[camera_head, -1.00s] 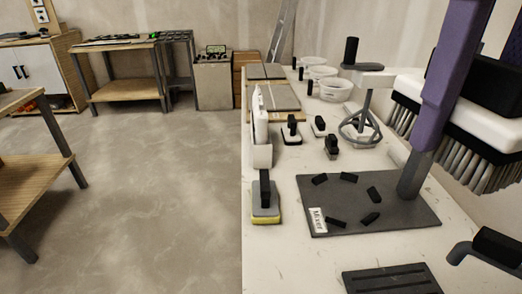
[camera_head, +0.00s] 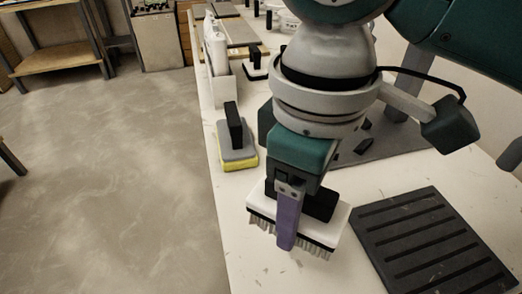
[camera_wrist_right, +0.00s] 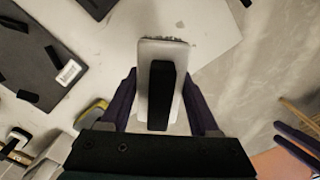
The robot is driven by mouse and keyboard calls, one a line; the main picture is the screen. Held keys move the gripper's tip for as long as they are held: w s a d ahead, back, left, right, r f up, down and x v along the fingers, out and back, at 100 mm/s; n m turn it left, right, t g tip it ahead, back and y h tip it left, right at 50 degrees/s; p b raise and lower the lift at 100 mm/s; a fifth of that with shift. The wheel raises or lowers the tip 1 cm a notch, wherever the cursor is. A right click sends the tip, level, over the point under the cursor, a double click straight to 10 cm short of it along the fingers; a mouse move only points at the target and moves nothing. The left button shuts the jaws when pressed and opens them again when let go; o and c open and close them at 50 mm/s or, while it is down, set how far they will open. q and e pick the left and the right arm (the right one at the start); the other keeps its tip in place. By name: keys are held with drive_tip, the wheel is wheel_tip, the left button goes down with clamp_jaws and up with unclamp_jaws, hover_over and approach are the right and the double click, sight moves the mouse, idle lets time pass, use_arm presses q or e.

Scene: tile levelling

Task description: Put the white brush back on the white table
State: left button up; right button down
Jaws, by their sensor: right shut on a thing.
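The white brush (camera_head: 335,228) has a white body, a black handle and grey bristles pointing down. My right gripper (camera_head: 287,215) is shut on its black handle and holds it over the near part of the white table (camera_head: 240,270). I cannot tell whether the bristles touch the table. In the right wrist view the brush (camera_wrist_right: 176,52) sits between the purple fingers of my right gripper (camera_wrist_right: 162,100). Two purple bars (camera_wrist_right: 299,143) at that view's right edge look like my left gripper's fingers; their opening is unclear.
A black grooved plate (camera_head: 430,245) lies right of the brush. A grey and yellow sponge float (camera_head: 236,150) stands at the table's left edge, with a white holder (camera_head: 218,85) behind it. My right arm hides part of the dark mat (camera_head: 375,148). Bare tabletop lies left of the brush.

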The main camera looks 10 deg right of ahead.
sight(288, 260)
wheel_tip(288, 260, down, 10)
drive_tip(key=shift+r+b, duration=0.1)
drive_tip(key=shift+b, duration=1.1)
drive_tip(key=shift+c, duration=0.6)
unclamp_jaws()
